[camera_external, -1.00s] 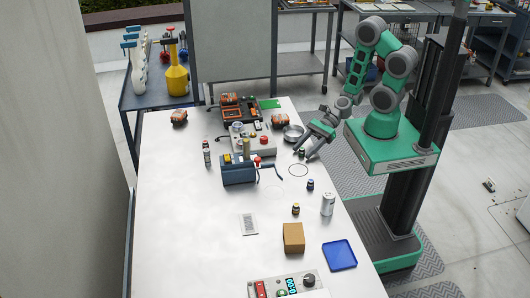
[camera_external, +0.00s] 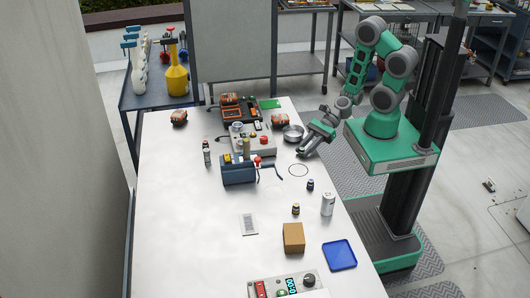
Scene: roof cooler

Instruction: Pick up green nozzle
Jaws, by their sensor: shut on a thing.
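My gripper (camera_external: 303,152) is low over the right side of the white table (camera_external: 185,215), its fingers drawn together. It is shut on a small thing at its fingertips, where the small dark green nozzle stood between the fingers. The nozzle itself is now hidden by the fingers, and I cannot tell whether it still touches the table.
A black ring (camera_external: 299,170) lies just in front of my gripper, and a metal bowl (camera_external: 293,133) stands behind it. A blue vise-like device (camera_external: 238,172) is to the left. Small dark bottles (camera_external: 310,185), a can (camera_external: 328,204), a cardboard box (camera_external: 293,238) and a blue tray (camera_external: 339,255) are nearer.

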